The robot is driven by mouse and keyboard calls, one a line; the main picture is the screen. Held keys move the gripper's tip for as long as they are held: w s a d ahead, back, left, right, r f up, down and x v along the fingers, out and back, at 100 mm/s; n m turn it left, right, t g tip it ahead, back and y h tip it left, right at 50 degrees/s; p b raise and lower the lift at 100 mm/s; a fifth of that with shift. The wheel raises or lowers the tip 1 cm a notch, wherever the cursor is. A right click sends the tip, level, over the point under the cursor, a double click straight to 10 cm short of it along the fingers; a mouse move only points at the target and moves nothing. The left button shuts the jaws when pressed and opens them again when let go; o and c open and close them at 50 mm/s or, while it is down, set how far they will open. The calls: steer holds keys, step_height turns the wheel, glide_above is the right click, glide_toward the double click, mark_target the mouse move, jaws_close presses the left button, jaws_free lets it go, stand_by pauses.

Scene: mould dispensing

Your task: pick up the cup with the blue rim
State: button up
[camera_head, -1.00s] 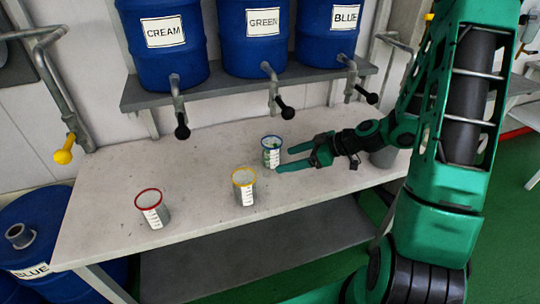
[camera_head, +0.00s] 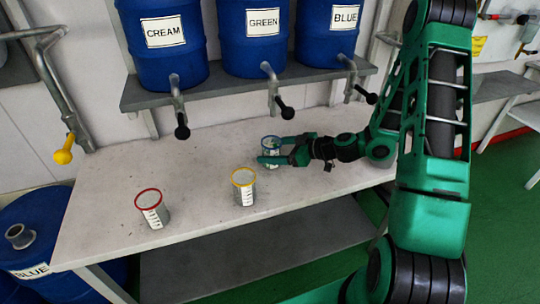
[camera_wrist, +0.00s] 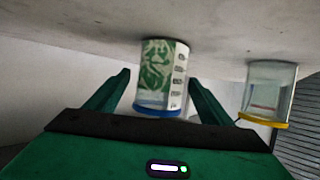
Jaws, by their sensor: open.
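The cup with the blue rim (camera_head: 271,146) stands on the table, below and between the green and blue barrels. My gripper (camera_head: 274,150) is open with its fingers on either side of this cup. In the wrist view, the blue-rimmed cup (camera_wrist: 163,80) shows upside down, with a green print and a scale on its side. It sits between the two green fingers of my gripper (camera_wrist: 160,92), with a gap visible on each side. The finger nearer the head camera hides part of the cup there.
A yellow-rimmed cup (camera_head: 243,188) stands nearby on the table (camera_head: 110,190), and also shows in the wrist view (camera_wrist: 268,92). A red-rimmed cup (camera_head: 151,209) stands further left. Barrels (camera_head: 254,38) rest on a shelf above with taps hanging over the table's back.

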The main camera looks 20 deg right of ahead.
steer(key=x, duration=0.4)
steer(key=shift+w+a+f, duration=0.2)
steer(key=shift+w+f, duration=0.05)
steer(key=c, duration=1.4)
steer(key=shift+c, duration=0.3)
steer(key=shift+r, duration=0.15)
